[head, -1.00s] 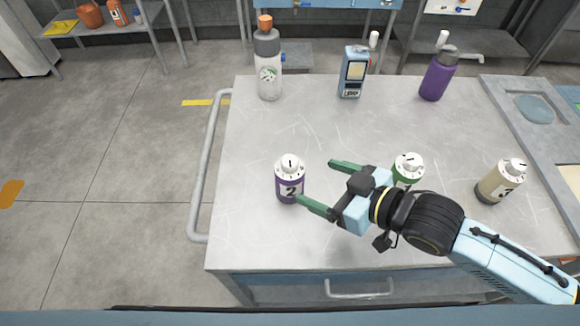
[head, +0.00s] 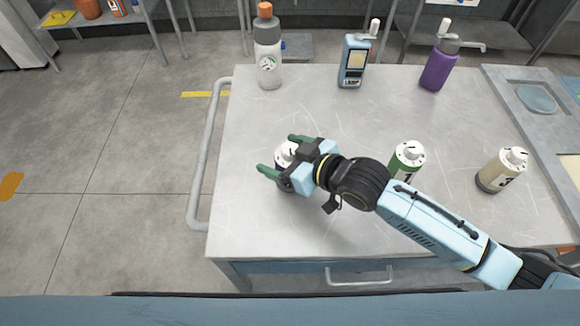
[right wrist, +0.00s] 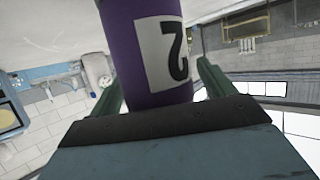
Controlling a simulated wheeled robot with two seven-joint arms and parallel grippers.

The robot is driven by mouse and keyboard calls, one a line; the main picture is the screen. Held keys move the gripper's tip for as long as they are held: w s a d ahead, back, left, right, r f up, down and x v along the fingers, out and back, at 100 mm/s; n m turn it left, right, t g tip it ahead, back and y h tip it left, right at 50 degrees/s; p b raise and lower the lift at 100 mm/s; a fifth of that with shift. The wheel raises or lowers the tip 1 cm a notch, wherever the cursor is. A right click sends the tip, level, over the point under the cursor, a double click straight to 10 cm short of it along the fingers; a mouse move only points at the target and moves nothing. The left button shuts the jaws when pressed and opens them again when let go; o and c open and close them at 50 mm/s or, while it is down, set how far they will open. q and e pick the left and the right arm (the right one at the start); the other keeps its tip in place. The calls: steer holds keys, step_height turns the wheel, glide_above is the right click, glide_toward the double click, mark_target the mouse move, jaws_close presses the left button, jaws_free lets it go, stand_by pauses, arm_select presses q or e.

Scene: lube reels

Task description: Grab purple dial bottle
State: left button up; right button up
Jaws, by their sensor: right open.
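The purple dial bottle (head: 281,158) stands upright on the left part of the metal table. My right gripper (head: 281,155) is open around it, with one green finger on each side of the bottle. In the head view the gripper hides most of the bottle; part of its white dial cap shows between the fingers. In the right wrist view the purple body (right wrist: 135,45) with a white label marked 2 lies between the green fingers. I cannot tell whether either finger touches it. My left gripper is out of view.
On the table (head: 300,225), a green dial bottle (head: 406,160) and a beige dial bottle (head: 502,170) stand to the right. A white bottle (head: 268,55), a blue container (head: 354,62) and a purple pump bottle (head: 438,68) stand along the back. The front left is clear.

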steer(key=c, duration=1.2)
